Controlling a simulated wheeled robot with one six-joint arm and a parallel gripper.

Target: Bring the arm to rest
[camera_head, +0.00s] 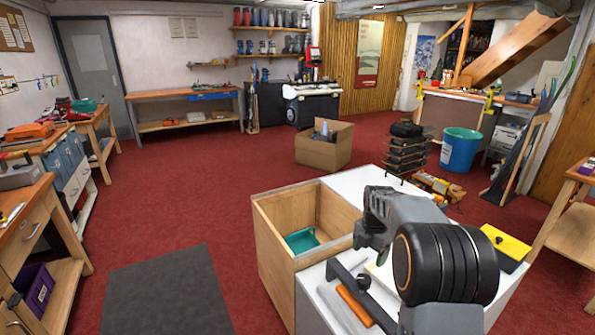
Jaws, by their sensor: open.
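My arm (447,262) rises from the bottom edge right of centre, with a large black round joint and grey links bent toward the left. Its grey upper link (380,212) hangs over the white bench top. I cannot make out my gripper's fingers; the arm's end seems hidden behind its own links. Nothing can be seen held.
Beneath the arm, a white-topped bench (345,183) has an open wooden bin (275,240) holding a teal tray (301,240). A dark bar (345,292), an orange piece (356,304) and a yellow-black box (507,243) lie near.

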